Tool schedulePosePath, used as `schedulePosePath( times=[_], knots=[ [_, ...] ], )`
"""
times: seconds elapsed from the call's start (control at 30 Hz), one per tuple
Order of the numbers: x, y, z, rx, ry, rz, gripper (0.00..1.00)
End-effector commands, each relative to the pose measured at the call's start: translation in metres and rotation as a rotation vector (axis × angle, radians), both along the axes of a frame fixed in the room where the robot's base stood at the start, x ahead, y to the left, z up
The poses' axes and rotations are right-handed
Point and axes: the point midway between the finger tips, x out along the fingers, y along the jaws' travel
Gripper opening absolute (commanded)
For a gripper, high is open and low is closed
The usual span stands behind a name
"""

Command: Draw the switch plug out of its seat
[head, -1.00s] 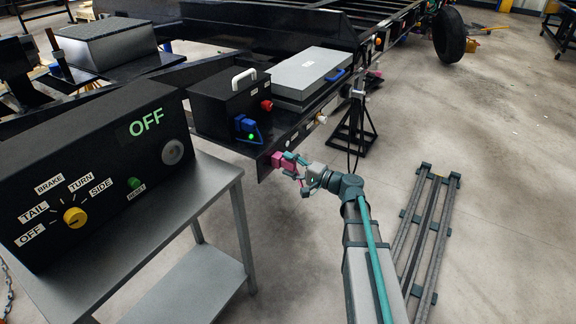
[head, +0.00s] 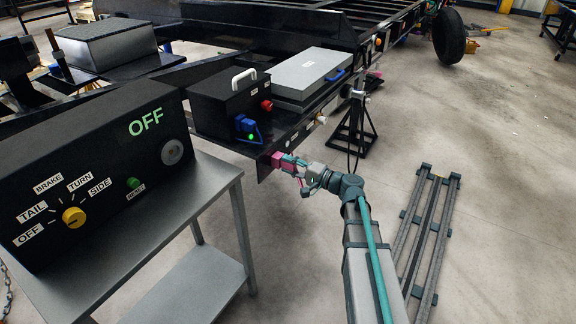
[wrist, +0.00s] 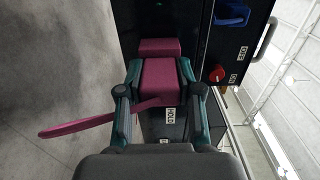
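The pink switch plug (wrist: 160,82) is between the fingers of my gripper (wrist: 160,70) in the wrist view. Both fingertips appear to press on its sides. Just beyond it is a wider pink block (wrist: 160,48), its seat, on the black panel. The plug lines up with this block; I cannot tell whether any gap lies between them. A pink strap (wrist: 88,122) loops from the plug to the left. In the head view my gripper (head: 293,163) is at the pink block (head: 278,160) on the trailer's front corner.
A black box with a blue plug (head: 246,124) and a red knob (head: 266,105) sits above on the trailer. A control box showing OFF (head: 146,122) stands on a metal cart (head: 205,200) at left. A black stand (head: 352,130) is behind my gripper.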

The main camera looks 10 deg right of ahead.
Motion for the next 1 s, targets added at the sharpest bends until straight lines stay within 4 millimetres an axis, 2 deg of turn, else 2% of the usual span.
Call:
schedulePosePath(
  times=[0.03, 0.13, 0.47, 1.0],
  knots=[
    [0.0, 0.0, 0.0, 0.0, 0.0, 0.0, 0.15],
    [0.0, 0.0, 0.0, 0.0, 0.0, 0.0, 0.0],
    [-0.001, -0.001, 0.0, 0.001, -0.001, 0.0, 0.0],
    [-0.014, -0.015, 0.0, -0.001, -0.001, -0.001, 0.0]
  ],
)
